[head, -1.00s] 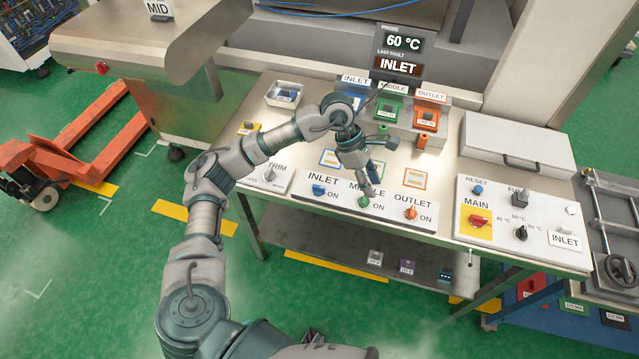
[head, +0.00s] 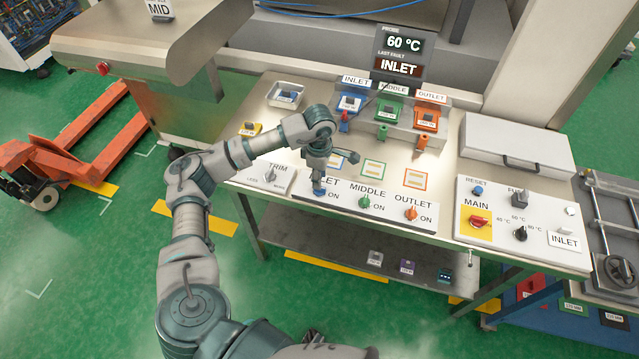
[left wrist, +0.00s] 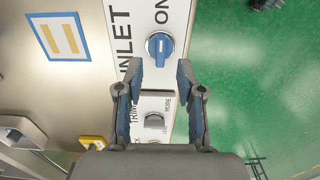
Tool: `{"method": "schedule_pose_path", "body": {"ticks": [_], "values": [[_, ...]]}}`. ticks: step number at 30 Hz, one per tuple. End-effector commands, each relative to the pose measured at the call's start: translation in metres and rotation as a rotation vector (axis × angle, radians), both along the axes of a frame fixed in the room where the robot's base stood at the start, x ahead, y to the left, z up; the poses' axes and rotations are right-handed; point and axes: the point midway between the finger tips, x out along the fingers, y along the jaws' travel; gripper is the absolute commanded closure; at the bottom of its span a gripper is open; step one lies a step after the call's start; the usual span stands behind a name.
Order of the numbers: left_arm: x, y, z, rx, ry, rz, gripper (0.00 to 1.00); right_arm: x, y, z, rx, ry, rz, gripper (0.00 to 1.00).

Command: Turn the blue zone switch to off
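The blue zone switch (left wrist: 160,46) is a round blue knob with a pale bar on the white panel, by the labels INLET and ON. In the head view the blue switch (head: 319,192) shows just below my left gripper (head: 318,178). In the left wrist view my left gripper (left wrist: 159,84) is open, with its blue-padded fingers apart and nothing between them. The knob lies beyond the fingertips, roughly in line with the gap, and looks apart from them. My right gripper is not in view.
On the same panel are a green MIDDLE switch (head: 364,202) and an orange OUTLET switch (head: 411,213). A grey TRIM knob (head: 270,174) is left of the blue one. The MAIN panel (head: 500,250) is at the right. A display (head: 403,55) reads INLET.

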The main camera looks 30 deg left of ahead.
Motion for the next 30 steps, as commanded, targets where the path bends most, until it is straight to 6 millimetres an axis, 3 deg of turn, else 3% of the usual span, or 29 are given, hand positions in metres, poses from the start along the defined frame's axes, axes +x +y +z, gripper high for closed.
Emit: {"method": "schedule_pose_path", "body": {"ticks": [7,18,23,30], "values": [[0.000,0.000,-0.035,0.000,0.000,0.001,0.62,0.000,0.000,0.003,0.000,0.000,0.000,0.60],[0.000,-0.001,-0.042,0.000,0.000,0.000,0.62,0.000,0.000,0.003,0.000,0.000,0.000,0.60],[0.000,-0.001,-0.041,-0.001,-0.001,0.000,1.00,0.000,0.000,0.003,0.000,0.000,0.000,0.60],[0.001,0.000,-0.041,-0.001,-0.002,0.003,1.00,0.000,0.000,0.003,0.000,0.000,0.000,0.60]]}}
